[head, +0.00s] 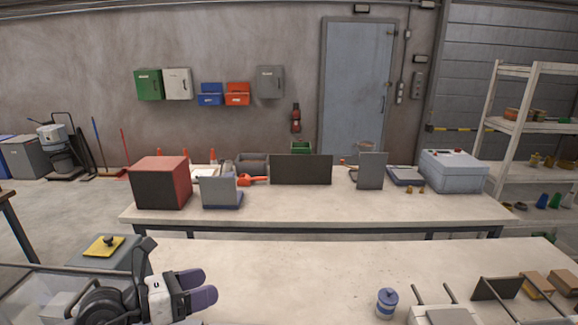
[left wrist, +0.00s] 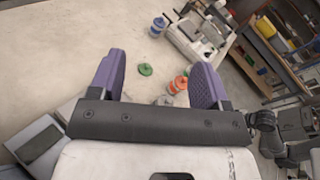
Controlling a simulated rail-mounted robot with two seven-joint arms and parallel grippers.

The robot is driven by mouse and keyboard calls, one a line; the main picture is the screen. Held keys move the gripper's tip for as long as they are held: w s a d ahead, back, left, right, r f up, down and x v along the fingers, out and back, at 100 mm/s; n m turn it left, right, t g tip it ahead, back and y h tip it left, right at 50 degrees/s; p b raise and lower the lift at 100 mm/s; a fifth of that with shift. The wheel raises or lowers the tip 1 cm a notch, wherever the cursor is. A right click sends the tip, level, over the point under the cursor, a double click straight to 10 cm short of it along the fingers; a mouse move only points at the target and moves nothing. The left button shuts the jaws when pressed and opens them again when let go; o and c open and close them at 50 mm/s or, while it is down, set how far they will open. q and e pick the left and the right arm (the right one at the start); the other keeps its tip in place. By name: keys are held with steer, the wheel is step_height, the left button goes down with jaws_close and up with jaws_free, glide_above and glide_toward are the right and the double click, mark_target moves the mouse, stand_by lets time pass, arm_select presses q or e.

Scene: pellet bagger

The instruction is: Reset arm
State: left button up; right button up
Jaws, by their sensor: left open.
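My left gripper (head: 200,288) is at the lower left of the head view, above the near table's left part. Its two purple fingers are apart. In the left wrist view the same gripper (left wrist: 158,65) shows nothing between its fingers in its grasp. A green lid-like piece (left wrist: 145,69) and an orange-and-white container (left wrist: 178,84) are on the surface beyond the fingers, apart from them. I cannot make out my right gripper in either view.
A blue-lidded jar (head: 387,303) stands on the near table (head: 300,265), whose middle is clear. A grey box with a yellow plate (head: 103,246) is close to my left arm. The back table (head: 300,208) holds a red-and-black box (head: 161,183) and upright panels. Shelves (head: 530,128) stand right.

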arm_select(q)
steer(key=s+a+r+n+t+y, duration=0.1)
steer(key=a+r+n+t+y, duration=0.3)
steer(key=r+n+t, duration=0.7)
steer(key=s+a+r+n+t+y, duration=0.1)
steer(key=a+r+n+t+y, duration=0.2)
steer(key=r+n+t+y, duration=0.55)
steer(key=s+f+n+g+y, duration=0.1)
steer(key=s+f+n+g, duration=0.2)
steer(key=f+n+g, duration=0.5)
steer(key=s+d+f+n+g, duration=0.1)
steer(key=s+f+n+g, duration=0.3)
steer(key=f, duration=0.7)
steer(key=s+f+n+g+y, duration=0.1)
steer(key=s+f+n+g, duration=0.25)
steer(key=f+n, duration=0.55)
steer(key=s+d+f+n+g+h, duration=0.2)
steer(key=s+f+g, duration=0.7)
steer(key=s+f, duration=1.5)
step_height(320, 180, up, 28)
steer(key=p, duration=2.9)
steer(key=shift+s+r, duration=0.25)
steer(key=shift+a+m+y, duration=0.1)
steer(key=shift+m+y, duration=0.15)
